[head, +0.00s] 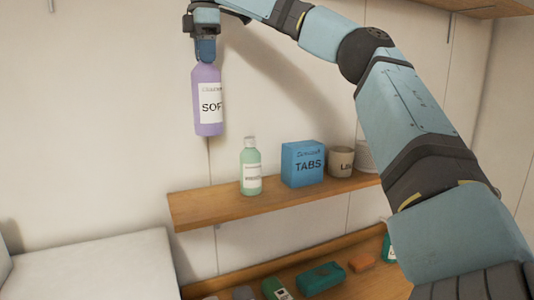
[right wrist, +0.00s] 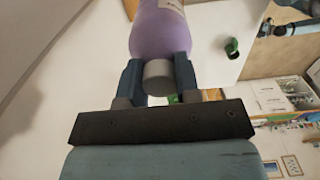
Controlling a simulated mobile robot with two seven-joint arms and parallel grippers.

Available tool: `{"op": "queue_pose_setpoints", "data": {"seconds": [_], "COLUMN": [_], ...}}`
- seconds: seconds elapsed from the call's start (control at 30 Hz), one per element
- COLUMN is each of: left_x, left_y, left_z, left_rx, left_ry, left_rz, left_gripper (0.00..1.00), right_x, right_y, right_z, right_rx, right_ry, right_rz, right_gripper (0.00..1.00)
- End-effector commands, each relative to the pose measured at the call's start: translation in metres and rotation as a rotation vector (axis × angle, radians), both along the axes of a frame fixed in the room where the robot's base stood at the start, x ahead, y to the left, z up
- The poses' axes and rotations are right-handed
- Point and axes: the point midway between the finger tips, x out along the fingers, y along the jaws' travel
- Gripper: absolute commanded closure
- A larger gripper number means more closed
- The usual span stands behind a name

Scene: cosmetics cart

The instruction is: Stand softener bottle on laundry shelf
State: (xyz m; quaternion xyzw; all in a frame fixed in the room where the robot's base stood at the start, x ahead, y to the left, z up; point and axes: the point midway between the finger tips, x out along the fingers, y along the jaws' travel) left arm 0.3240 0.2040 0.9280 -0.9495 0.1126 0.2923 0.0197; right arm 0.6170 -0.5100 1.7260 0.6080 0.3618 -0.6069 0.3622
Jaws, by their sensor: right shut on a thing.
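The softener bottle (head: 207,100) is purple with a white label reading "SOF". It hangs upright in the air from my right gripper (head: 205,45), above and left of the green bottle on the shelf. In the right wrist view the fingers of my right gripper (right wrist: 158,82) are shut on the bottle's grey cap, with the purple body (right wrist: 160,30) beyond. The laundry shelf (head: 215,205) is a wooden board on the wall. The bottle is apart from it, higher up.
On the shelf stand a green bottle (head: 250,170), a blue TABS box (head: 303,164), a labelled cup (head: 341,161) and a whitish container (head: 367,156). The shelf's left end is bare. A lower shelf (head: 345,250) holds several small items. A white surface (head: 95,265) is at lower left.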

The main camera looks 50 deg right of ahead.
Motion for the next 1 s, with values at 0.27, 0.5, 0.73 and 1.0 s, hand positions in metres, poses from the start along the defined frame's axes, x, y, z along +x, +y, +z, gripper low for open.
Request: {"op": "queue_pose_setpoints", "data": {"seconds": [0.27, 0.5, 0.73, 1.0], "left_x": [-0.003, 0.0, 0.005, 0.004], "left_y": [0.0, -0.001, 0.0, 0.0], "left_z": [-0.003, 0.001, 0.004, 0.003], "left_rx": [0.001, -0.001, -0.002, 0.0], "left_ry": [0.006, -0.001, -0.011, -0.009], "left_rz": [-0.001, -0.001, 0.0, 0.0], "left_gripper": [0.38, 0.38, 0.38, 0.38], "right_x": [0.001, 0.0, 0.0, 0.0], "right_y": [0.0, 0.0, 0.0, 0.0], "right_z": [-0.054, -0.105, -0.144, -0.161], "right_rx": [0.004, 0.003, 0.002, 0.001], "right_ry": [0.007, 0.005, 0.004, 0.0], "right_rz": [0.003, 0.002, -0.001, 0.0], "right_gripper": [1.0, 1.0, 1.0, 1.0]}}
